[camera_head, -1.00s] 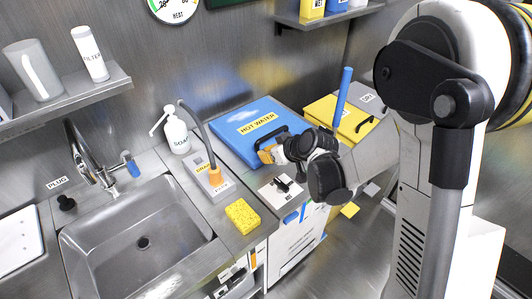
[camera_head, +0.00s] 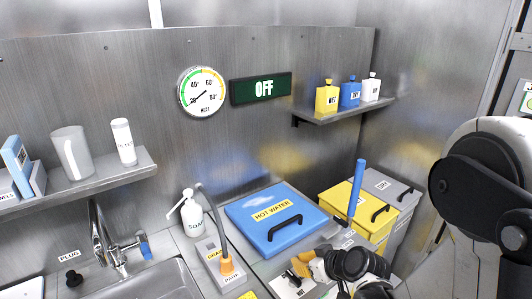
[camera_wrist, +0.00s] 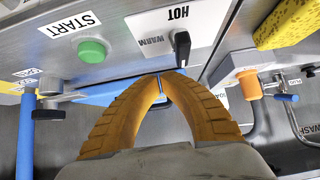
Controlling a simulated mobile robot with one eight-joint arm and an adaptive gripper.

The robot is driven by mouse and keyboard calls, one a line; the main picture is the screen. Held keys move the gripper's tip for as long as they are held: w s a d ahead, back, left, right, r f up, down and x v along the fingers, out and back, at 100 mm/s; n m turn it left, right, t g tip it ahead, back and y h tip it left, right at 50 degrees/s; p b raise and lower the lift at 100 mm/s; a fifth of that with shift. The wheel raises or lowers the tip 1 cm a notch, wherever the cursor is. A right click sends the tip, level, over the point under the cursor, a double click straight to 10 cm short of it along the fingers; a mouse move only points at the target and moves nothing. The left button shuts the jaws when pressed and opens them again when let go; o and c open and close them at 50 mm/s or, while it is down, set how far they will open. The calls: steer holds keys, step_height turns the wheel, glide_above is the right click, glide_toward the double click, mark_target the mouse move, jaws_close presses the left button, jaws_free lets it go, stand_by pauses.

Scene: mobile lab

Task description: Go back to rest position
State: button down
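My gripper (camera_wrist: 163,77) is at the end of the arm at lower centre right in the head view, over the counter's front edge. Its two orange fingers show in the wrist view, with their tips together and nothing seen between them. A white HOT/WARM panel (camera_wrist: 205,17) with a black lever knob (camera_wrist: 181,48) lies just past the fingertips. In the head view the orange fingers (camera_head: 320,268) are beside that panel and in front of the blue HOT WATER lid (camera_head: 262,202).
A green START button (camera_wrist: 92,51) is left of the fingers. A yellow sponge (camera_wrist: 285,22) lies at upper right. Yellow (camera_head: 338,201) and grey bins are at right. The OFF sign (camera_head: 262,88) hangs on the wall.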

steer(key=s+d+r+m+h, duration=0.2)
steer(key=s+d+r+m, duration=0.1)
steer(key=s+r, duration=0.4)
steer(key=s+d+r+m+g+h, duration=0.1)
steer(key=s+d+r+m+h, duration=0.2)
steer(key=s+r, duration=0.5)
steer(key=s+d, duration=0.1)
steer(key=s, duration=0.3)
steer(key=shift+d+m, duration=0.3)
steer(key=shift+d, duration=0.05)
